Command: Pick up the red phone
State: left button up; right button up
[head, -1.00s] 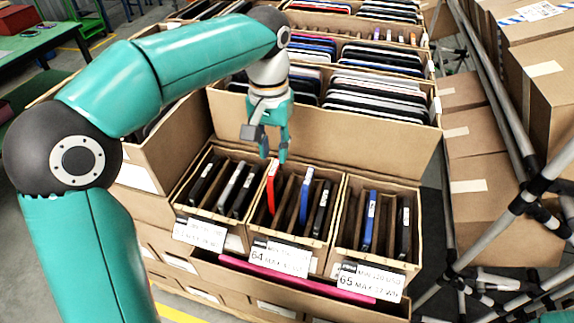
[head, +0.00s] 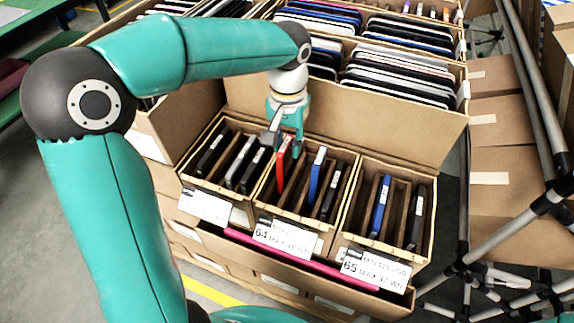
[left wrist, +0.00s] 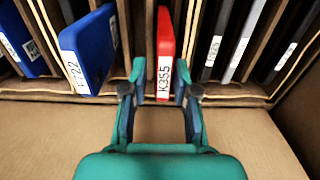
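The red phone (head: 284,158) stands upright in a slot of the middle carton (head: 318,228), the one labelled 64. In the left wrist view the red phone (left wrist: 165,48) shows a white label reading K355. My left gripper (head: 285,142) is over this carton at the red phone's top end. In the left wrist view its fingers (left wrist: 160,80) are apart, one on each side of the phone's labelled end, with a gap visible on the left side. It looks open. My right gripper is not in view.
A blue phone (head: 317,172) and a black phone (head: 332,192) share the carton; the blue one (left wrist: 90,50) is close beside the left finger. Cardboard dividers separate slots. A tall carton wall (head: 375,130) rises behind. Metal poles (head: 545,110) stand at right.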

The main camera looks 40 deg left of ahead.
aim_at(286, 161)
pick_arm(q)
jog(key=shift+s+a+f+p, duration=0.1)
jog(key=shift+s+f+p, duration=0.1)
jog(key=shift+f, duration=1.2)
jog(key=shift+s+f+p, duration=0.1)
jog(key=shift+f+p, duration=0.1)
jog(key=shift+f, duration=1.15)
grip_shut()
